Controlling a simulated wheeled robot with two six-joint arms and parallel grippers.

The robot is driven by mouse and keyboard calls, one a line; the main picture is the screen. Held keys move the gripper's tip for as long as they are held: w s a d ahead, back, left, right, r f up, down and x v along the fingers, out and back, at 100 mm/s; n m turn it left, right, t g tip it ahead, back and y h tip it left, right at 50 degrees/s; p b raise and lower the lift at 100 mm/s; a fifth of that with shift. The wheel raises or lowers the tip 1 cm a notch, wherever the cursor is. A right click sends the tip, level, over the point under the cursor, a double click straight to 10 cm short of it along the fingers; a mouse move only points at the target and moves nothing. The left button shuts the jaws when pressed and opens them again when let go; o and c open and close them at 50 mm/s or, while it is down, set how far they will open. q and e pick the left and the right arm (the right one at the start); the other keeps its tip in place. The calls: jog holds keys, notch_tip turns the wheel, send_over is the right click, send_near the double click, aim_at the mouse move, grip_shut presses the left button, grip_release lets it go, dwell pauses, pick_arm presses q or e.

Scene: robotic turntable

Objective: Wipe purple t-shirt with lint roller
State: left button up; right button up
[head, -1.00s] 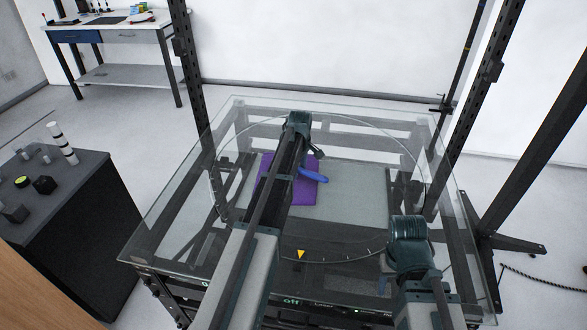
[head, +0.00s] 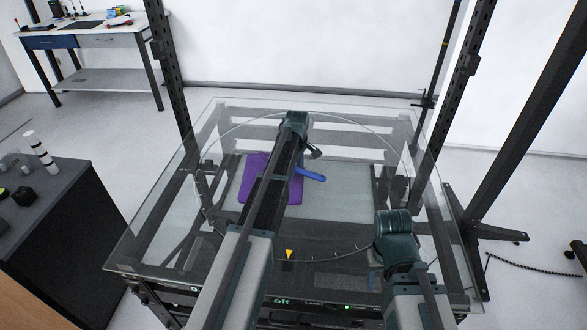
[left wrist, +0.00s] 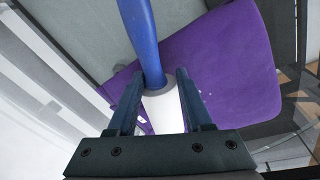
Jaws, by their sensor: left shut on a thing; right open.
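The purple t-shirt (head: 252,180) lies folded flat on a grey surface on the turntable, partly hidden by my left arm in the head view. It also fills the upper right of the left wrist view (left wrist: 232,65). My left gripper (head: 314,153) is above the shirt's right side. In the left wrist view it is shut on the lint roller (left wrist: 163,108), fingers either side of its white roll. The blue handle (left wrist: 141,35) points away from my gripper, and in the head view extends past the shirt's right edge. Contact with the cloth cannot be told. My right gripper's fingers are hidden.
A glass-topped frame (head: 130,245) surrounds the work area, with upright dark posts at its sides. A dark cabinet (head: 75,235) with small items stands at left. A workbench (head: 90,40) stands at the back left.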

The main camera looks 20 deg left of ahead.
pick_arm(q)
notch_tip(320, 180, up, 6)
jog(key=p, duration=0.6)
pick_arm(e)
notch_tip(320, 180, up, 6)
pick_arm(q)
notch_tip(320, 180, up, 3)
jog(key=p, duration=0.3)
pick_arm(e)
notch_tip(320, 180, up, 3)
jog(key=shift+r, duration=0.1)
